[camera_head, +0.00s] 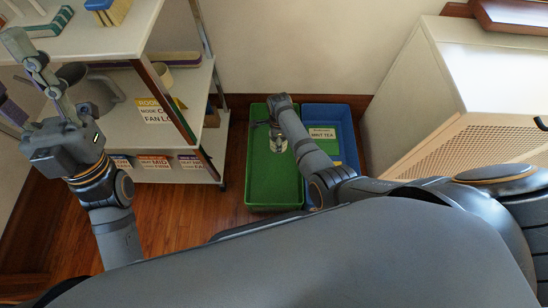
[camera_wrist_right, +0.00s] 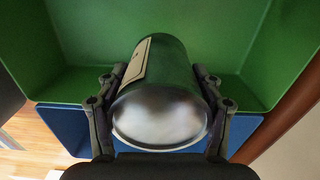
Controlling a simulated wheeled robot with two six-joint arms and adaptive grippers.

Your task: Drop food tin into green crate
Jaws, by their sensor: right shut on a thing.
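The food tin is a dark green cylinder with a pale label and a shiny metal end (camera_wrist_right: 160,118). It sits between the fingers of my right gripper (camera_wrist_right: 158,112), which is shut on it. In the head view the right gripper (camera_head: 277,128) is over the green crate (camera_head: 262,190), and the tin (camera_head: 278,146) shows small beneath it. In the right wrist view the green crate's walls (camera_wrist_right: 90,40) lie beyond the tin. My left gripper (camera_head: 45,75) is far left, by the shelf, seen nearly edge-on, so its opening is unclear.
A blue crate (camera_head: 346,140) with a "mint tea" label (camera_head: 322,133) stands right beside the green crate. A white shelf unit (camera_head: 130,40) with labelled bins stands at left. A pale cabinet (camera_head: 455,90) is at right. Wooden floor (camera_head: 190,215) is free in front of the shelf.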

